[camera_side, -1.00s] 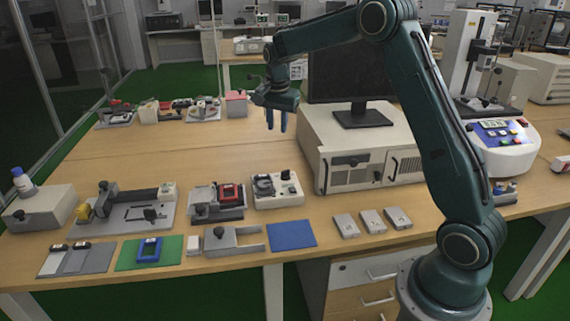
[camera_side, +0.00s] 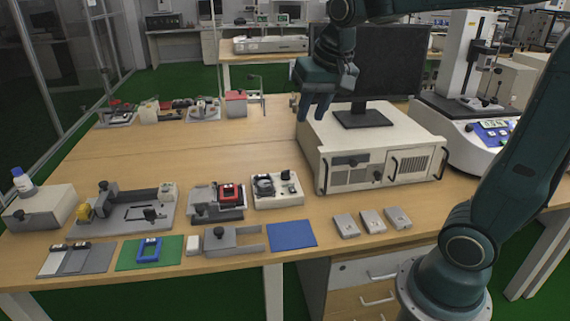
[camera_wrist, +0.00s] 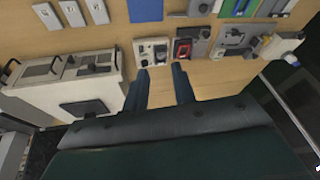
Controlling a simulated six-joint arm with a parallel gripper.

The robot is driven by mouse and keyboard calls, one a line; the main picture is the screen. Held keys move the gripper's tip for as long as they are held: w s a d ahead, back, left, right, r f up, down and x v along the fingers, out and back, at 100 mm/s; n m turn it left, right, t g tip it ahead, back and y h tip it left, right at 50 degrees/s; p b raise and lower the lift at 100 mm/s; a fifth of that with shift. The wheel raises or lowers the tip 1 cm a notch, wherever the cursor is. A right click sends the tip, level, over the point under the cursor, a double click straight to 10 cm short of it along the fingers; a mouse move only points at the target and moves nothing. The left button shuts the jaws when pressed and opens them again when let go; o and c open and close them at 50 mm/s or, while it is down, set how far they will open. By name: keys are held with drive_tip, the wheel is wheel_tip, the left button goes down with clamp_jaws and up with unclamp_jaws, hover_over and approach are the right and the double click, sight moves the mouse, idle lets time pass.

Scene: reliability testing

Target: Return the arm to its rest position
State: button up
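My gripper (camera_side: 315,107) is raised above the workbench, just in front of the monitor and over the left edge of the white computer case, apart from both in the side view. Its two blue fingers point down. In the wrist view the fingers of my gripper (camera_wrist: 160,84) stand apart with bare wood and devices showing between them, and nothing is held. My arm reaches up from its base at the lower right; its upper part runs out of the top of the side view.
The computer case (camera_side: 365,150) and monitor (camera_side: 375,62) stand close to my gripper. Several fixtures, a blue mat (camera_side: 291,235) and small grey boxes (camera_side: 371,221) line the front of the bench. A test machine (camera_side: 470,60) stands at right. The bench's back left middle (camera_side: 150,150) is clear.

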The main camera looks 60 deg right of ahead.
drive_tip(key=s+a+f+n, duration=0.1)
drive_tip(key=s+a+n, duration=0.1)
drive_tip(key=s, duration=0.3)
drive_tip(key=s+a+f+n+t, duration=0.1)
drive_tip(key=s+n, duration=0.1)
drive_tip(key=s, duration=0.3)
drive_tip(key=s+a+f+n+y, duration=0.1)
drive_tip(key=s+a+n, duration=0.1)
drive_tip(key=s, duration=0.3)
drive_tip(key=shift+s+a+f+n+t, duration=0.2)
drive_tip(key=shift+a+n+t, duration=0.1)
drive_tip(key=shift+a+t, duration=0.1)
